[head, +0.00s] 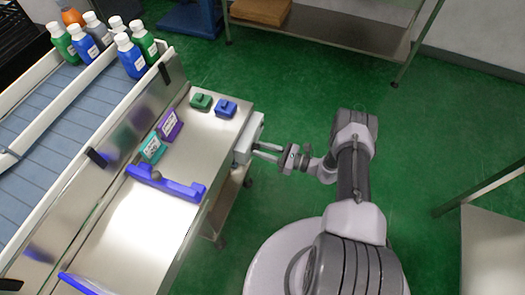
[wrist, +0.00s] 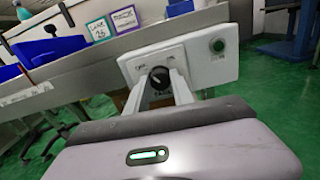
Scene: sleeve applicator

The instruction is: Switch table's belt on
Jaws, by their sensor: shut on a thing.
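The table's white control box (head: 248,139) is fixed to the right end of the steel table (head: 140,215). In the wrist view the control box (wrist: 195,57) carries a dark rotary knob (wrist: 159,77) with small labels around it, too small to read surely. A round green button (wrist: 217,45) sits to the right of the knob. My gripper (head: 266,152) reaches the box from the right. In the wrist view my gripper (wrist: 160,88) is shut on the knob, one finger on each side. The knob's exact angle is partly hidden by the fingers.
A grey-blue belt (head: 60,110) with several bottles (head: 125,45) runs along the table's left side. Green floor is open behind my arm.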

